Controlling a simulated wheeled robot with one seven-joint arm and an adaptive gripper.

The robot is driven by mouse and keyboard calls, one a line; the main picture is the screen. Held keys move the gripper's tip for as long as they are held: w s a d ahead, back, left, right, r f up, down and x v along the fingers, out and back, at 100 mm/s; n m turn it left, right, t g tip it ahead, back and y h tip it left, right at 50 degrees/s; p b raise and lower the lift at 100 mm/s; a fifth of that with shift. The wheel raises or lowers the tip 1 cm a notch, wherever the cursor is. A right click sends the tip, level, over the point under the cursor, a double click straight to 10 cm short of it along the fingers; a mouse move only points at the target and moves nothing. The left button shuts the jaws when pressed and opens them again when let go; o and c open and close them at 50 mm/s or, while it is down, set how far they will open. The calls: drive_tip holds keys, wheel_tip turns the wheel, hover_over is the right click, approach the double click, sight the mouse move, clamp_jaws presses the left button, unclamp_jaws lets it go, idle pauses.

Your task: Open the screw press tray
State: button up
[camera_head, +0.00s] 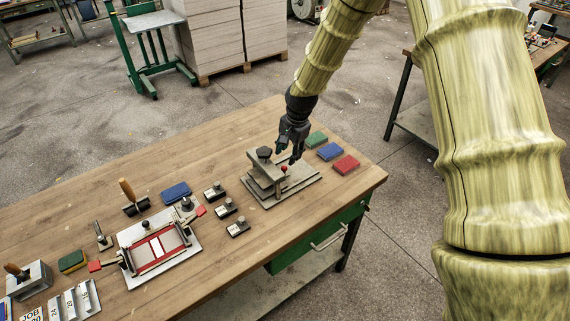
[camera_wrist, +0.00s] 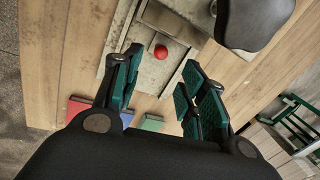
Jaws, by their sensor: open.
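The screw press (camera_head: 267,183) stands on the wooden bench as a low grey metal block on a flat base plate. It has a dark star-shaped knob (camera_head: 264,153) on top and a small red ball knob (camera_head: 284,168) on the side near my gripper. My gripper (camera_head: 289,150) is open, just above and behind the press. In the wrist view, the red ball (camera_wrist: 161,51) shows beyond the gap between my open fingers (camera_wrist: 160,65), and nothing is between the pads. The dark knob (camera_wrist: 255,22) is at upper right there. I cannot tell the tray apart from the press body.
Green (camera_head: 316,139), blue (camera_head: 329,151) and red (camera_head: 346,165) blocks lie right of the press. Several small clamps (camera_head: 225,207) and a red-framed fixture (camera_head: 155,248) are to the left. The bench's front edge, with a green drawer (camera_head: 318,238) below, is close to the press.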

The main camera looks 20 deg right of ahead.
sight(285, 166)
drive_tip(key=shift+w+a+f+p, duration=0.2)
drive_tip(key=shift+f+p, duration=0.15)
drive_tip(key=shift+f, duration=0.9)
drive_tip(key=shift+w+a+f+p, duration=0.1)
drive_tip(key=shift+w+f+p, duration=0.25)
drive_tip(key=shift+f, duration=0.85)
drive_tip(key=shift+w+a+f+p, duration=0.1)
drive_tip(key=shift+f+p, duration=0.3)
drive_tip(key=shift+f, duration=0.85)
clamp_jaws()
